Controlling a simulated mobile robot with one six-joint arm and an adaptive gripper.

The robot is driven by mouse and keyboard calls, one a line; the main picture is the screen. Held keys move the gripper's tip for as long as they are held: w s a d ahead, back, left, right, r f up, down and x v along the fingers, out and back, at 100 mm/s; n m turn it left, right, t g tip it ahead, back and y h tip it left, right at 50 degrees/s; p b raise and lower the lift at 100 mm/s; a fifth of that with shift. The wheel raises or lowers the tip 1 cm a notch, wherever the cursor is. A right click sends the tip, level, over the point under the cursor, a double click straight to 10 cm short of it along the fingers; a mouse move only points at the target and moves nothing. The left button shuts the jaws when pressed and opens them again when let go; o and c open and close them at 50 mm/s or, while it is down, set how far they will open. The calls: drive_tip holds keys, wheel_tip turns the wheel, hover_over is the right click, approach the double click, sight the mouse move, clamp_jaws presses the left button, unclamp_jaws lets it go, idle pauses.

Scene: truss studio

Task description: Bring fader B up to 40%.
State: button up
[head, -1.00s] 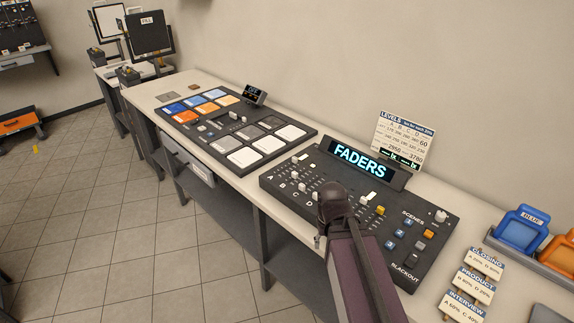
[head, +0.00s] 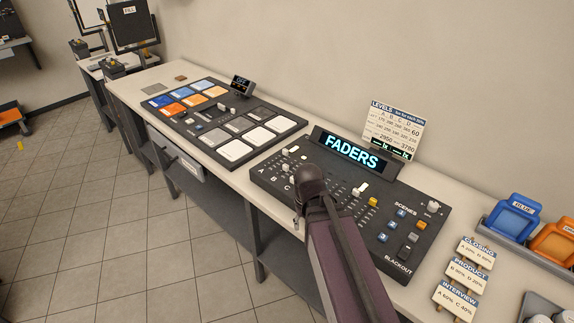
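The fader console (head: 398,190) is a dark board on the bench, with a lit FADERS display (head: 350,151) at its back. The fader letters run along its left end. A light cap (head: 285,168) in line with the letter B appears to be fader B, a little way up its slot; its exact level cannot be read. Fader A's cap (head: 286,152) seems further up. The dark rounded end of my arm covers fader D's area and part of the console's middle.
A levels card (head: 395,128) stands behind the console. A pad board (head: 215,118) lies to its left. Scene cards (head: 468,272) and a tray with blue (head: 513,217) and orange pieces are at right. The wall is close behind the bench.

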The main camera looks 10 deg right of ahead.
sight(286, 165)
drive_tip(key=w+r+n+p, duration=0.2)
drive_tip(key=w+r+p, duration=0.2)
drive_tip(key=w, duration=0.5)
drive_tip(key=w+r+n+p, duration=0.2)
drive_tip(key=w+r+p, duration=0.2)
drive_tip(key=w, duration=0.5)
drive_tip(key=w+r+n+p, duration=0.3)
drive_tip(key=w+r+p, duration=0.1)
drive_tip(key=w, duration=0.6)
drive_tip(key=shift+a+r+p, duration=0.3)
drive_tip(key=shift+r+p, duration=0.1)
drive_tip(key=shift+r, duration=0.2)
drive_tip(key=shift+f, duration=0.2)
wheel_tip(286, 165, down, 13)
drive_tip(key=b, duration=1.4)
drive_tip(key=shift+f, duration=0.2)
clamp_jaws()
